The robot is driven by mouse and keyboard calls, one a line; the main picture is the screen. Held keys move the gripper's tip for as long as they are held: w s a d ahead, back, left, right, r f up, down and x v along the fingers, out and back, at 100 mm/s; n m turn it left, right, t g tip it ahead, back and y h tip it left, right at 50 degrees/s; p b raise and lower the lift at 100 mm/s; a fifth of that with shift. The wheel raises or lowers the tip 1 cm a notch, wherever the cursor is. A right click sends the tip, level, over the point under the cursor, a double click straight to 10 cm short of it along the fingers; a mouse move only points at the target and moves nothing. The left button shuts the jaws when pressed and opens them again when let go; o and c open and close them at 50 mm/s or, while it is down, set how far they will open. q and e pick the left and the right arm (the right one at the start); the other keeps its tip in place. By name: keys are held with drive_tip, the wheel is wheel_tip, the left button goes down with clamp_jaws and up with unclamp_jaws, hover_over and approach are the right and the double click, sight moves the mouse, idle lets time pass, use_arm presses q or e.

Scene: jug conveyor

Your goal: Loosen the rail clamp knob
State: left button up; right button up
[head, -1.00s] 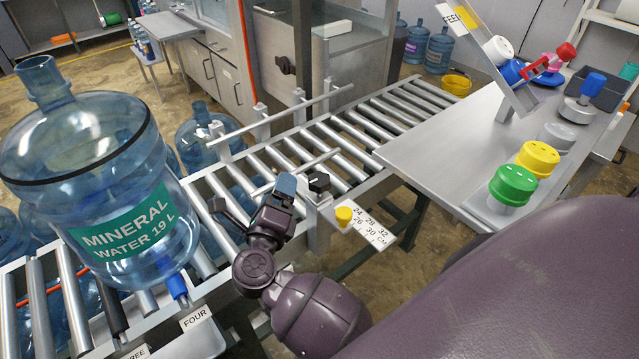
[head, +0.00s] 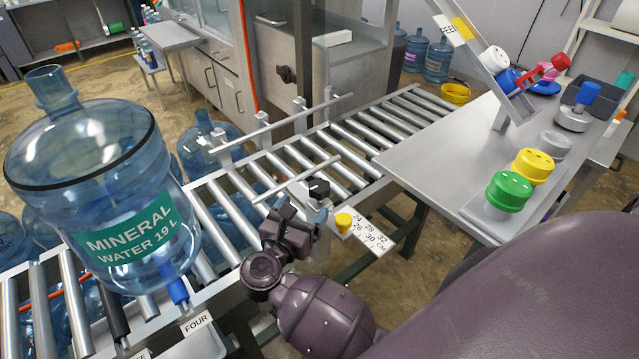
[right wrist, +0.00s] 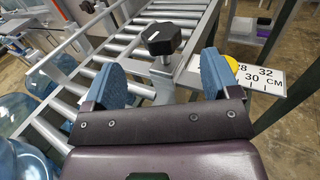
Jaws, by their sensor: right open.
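The black rail clamp knob (head: 318,188) sits on a bracket at the near side of the roller conveyor, at the end of a thin guide rail (head: 298,179). My right gripper (head: 298,214) is just in front of and below the knob in the head view, open and empty. In the right wrist view the knob (right wrist: 161,40) is beyond the gap between the two blue finger pads (right wrist: 161,76), roughly centred and apart from both. My left gripper is not in view.
A yellow knob (head: 343,222) and a white centimetre scale (head: 370,232) are close to the right of my gripper. A blue water jug (head: 95,190) stands on the rollers at left. A metal table (head: 440,150) with green (head: 510,191) and yellow caps (head: 535,163) is at right.

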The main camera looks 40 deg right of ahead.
sight(314, 194)
drive_tip(key=p+x, duration=0.1)
drive_tip(key=x, duration=0.7)
drive_tip(key=shift+w+d, duration=0.15)
drive_tip(key=shift+d, duration=0.05)
drive_tip(key=c, duration=0.9)
